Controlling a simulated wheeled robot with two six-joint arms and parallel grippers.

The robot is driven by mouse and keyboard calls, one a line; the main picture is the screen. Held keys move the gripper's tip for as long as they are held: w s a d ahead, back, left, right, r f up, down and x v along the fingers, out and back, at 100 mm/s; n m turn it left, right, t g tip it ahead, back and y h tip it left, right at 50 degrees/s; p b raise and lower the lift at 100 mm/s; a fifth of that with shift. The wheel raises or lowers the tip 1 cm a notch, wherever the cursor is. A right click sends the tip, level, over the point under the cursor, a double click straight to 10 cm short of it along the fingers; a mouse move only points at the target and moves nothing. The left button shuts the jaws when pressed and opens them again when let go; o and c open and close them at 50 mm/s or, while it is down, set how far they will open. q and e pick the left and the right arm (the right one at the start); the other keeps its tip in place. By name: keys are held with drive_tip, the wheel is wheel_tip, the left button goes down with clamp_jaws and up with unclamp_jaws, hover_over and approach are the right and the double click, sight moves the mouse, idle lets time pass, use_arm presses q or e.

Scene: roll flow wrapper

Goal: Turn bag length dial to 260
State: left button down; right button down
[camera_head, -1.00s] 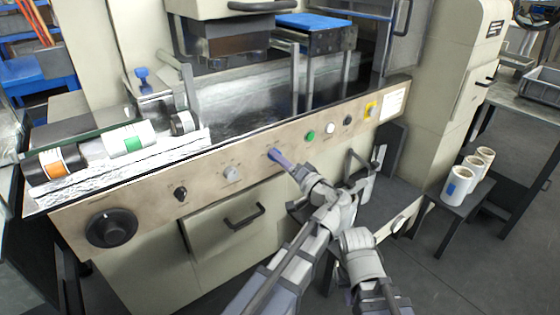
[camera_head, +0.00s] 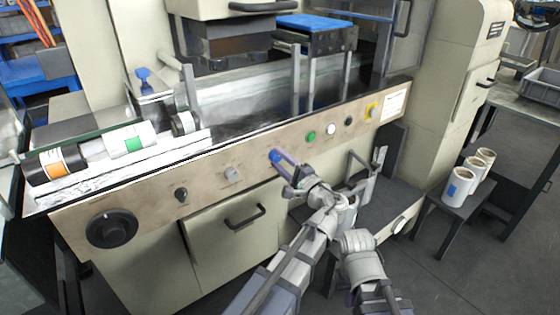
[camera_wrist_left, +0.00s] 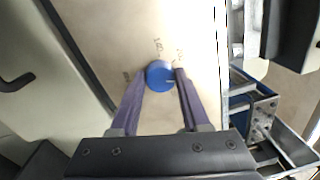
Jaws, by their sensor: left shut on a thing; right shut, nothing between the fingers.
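The bag length dial is the blue knob (camera_head: 274,155) on the beige front panel (camera_head: 150,190). My left gripper (camera_head: 278,157) reaches it from the lower right, shut on it. In the left wrist view, the two fingers of my left gripper (camera_wrist_left: 160,78) press on opposite sides of the blue knob (camera_wrist_left: 159,73). A pale line shows on the knob's face, toward its right side.
Along the panel are a large black knob (camera_head: 111,229), a smaller black knob (camera_head: 181,194), a grey knob (camera_head: 232,174), a green button (camera_head: 311,136) and a white button (camera_head: 331,129). A drawer handle (camera_head: 245,216) juts out below. White rolls (camera_head: 459,187) stand on a stand at right.

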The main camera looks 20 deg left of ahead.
use_arm(q)
drive_tip(key=shift+m, duration=0.4)
drive_tip(key=shift+c, duration=1.9)
unclamp_jaws()
drive_tip(key=shift+s, duration=0.1)
